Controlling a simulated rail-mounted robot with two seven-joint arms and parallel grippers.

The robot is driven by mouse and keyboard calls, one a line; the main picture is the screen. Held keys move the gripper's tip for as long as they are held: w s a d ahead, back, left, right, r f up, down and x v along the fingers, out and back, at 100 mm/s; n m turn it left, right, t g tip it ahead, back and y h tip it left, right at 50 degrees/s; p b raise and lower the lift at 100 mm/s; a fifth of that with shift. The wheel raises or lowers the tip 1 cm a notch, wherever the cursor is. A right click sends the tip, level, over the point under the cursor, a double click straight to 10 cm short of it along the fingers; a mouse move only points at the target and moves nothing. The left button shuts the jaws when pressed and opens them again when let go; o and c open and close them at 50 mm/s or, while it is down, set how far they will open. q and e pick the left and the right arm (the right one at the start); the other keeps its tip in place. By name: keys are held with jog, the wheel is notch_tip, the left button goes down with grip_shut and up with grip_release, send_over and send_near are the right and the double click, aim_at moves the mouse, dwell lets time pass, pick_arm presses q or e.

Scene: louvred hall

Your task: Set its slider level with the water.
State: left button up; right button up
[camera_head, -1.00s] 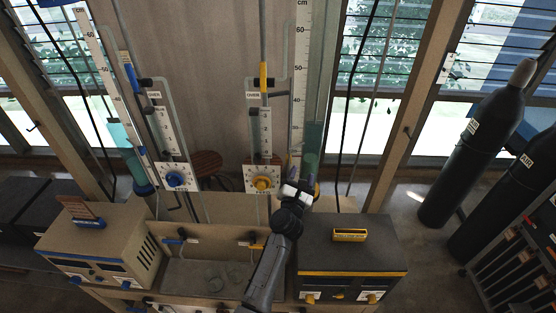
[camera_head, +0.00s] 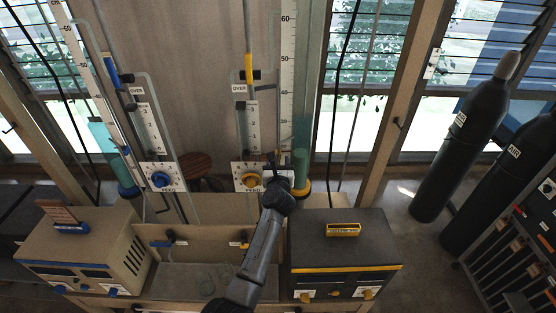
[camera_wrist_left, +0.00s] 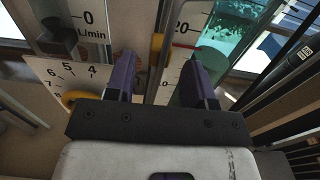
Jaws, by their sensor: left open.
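My left gripper (camera_head: 277,160) is at the lower end of the right-hand centimetre scale (camera_head: 287,70), just above the yellow-collared base of the right water column. In the left wrist view its two dark fingers (camera_wrist_left: 160,76) are apart with nothing clamped between them. Beyond them is a small yellow slider (camera_wrist_left: 157,42) with a thin red line across the scale, a little below the 20 mark. In the head view the slider is not clear behind the gripper. The teal water (camera_head: 302,135) stands in the clear tube beside the scale, its top well above the gripper.
A dial with a yellow knob (camera_head: 251,180) is just left of the gripper. A similar blue-marked column (camera_head: 103,140) and blue knob (camera_head: 161,180) stand further left. A dark box (camera_head: 345,252) and a beige box (camera_head: 80,255) flank the bench. Gas cylinders (camera_head: 455,135) stand at right.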

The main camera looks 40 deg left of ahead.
aim_at(278, 157)
pick_arm(q)
jog(key=shift+b+x, duration=0.3)
jog(key=shift+x, duration=0.6)
pick_arm(e)
jog(key=shift+a+f, duration=0.1)
jog(key=shift+f, duration=0.6)
pick_arm(q)
jog(key=shift+w+a, duration=0.1)
pick_arm(e)
jog(key=shift+f, duration=0.1)
pick_arm(q)
jog(key=shift+b+x, duration=0.5)
jog(key=shift+x, duration=0.25)
pick_arm(e)
jog(key=shift+f, duration=0.35)
pick_arm(q)
jog(key=shift+c, duration=0.3)
jog(key=c, duration=0.4)
grip_shut()
